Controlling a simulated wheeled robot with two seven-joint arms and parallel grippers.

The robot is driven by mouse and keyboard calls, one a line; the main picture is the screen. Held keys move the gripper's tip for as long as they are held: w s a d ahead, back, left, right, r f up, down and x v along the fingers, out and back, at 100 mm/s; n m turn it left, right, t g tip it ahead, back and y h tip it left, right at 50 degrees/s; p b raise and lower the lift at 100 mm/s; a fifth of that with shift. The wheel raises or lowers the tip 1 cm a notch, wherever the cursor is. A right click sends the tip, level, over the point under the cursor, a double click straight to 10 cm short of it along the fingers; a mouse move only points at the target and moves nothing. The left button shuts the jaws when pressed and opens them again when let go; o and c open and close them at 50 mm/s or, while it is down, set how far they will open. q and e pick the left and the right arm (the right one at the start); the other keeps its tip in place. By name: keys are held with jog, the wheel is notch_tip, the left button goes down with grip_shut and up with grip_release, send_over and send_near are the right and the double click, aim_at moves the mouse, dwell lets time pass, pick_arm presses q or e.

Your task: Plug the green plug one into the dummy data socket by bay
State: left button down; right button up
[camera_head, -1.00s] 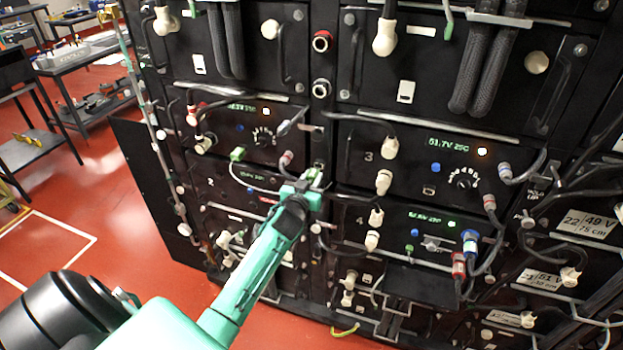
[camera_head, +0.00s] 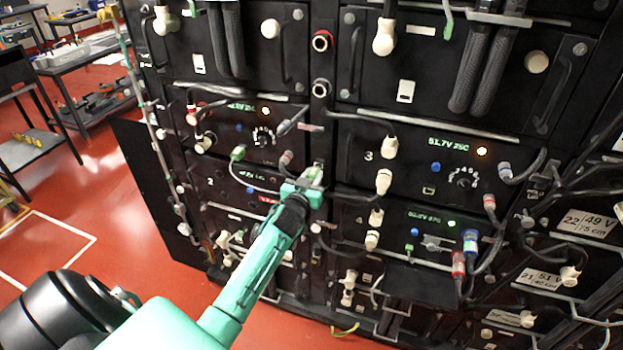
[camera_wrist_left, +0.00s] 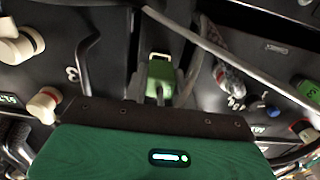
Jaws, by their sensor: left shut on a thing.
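My left gripper (camera_head: 312,184) is shut on a green plug (camera_head: 316,171) at the narrow dark upright strip (camera_head: 318,118) between the left and right bay columns. In the left wrist view the same green plug (camera_wrist_left: 161,73) sits between the fingertips (camera_wrist_left: 162,84), its far end facing the strip. The socket behind it is hidden by the plug and fingers, so I cannot tell whether the plug is seated. A second green plug (camera_head: 238,153) with a pale cable is on the left bay; it also shows in the left wrist view (camera_wrist_left: 309,88). My right gripper is not in view.
Cream connectors (camera_head: 384,181) stick out from the bay to the right. A metal rail (camera_head: 425,127) crosses above. Open red floor (camera_head: 105,215) lies at the left.

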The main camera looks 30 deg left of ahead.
pick_arm(q)
jog(key=shift+w+a, duration=0.15)
jog(key=shift+w, duration=0.5)
jog(key=shift+w+a+b, duration=0.1)
jog(key=shift+w+b, duration=0.25)
jog(key=shift+w, duration=0.15)
jog(key=c, duration=1.1)
grip_release()
jog(key=shift+o, duration=0.2)
jog(key=shift+s, duration=0.1)
jog(key=shift+s+f, duration=0.1)
jog(key=shift+s, duration=0.15)
jog(key=b+v, duration=0.3)
jog(key=v, duration=1)
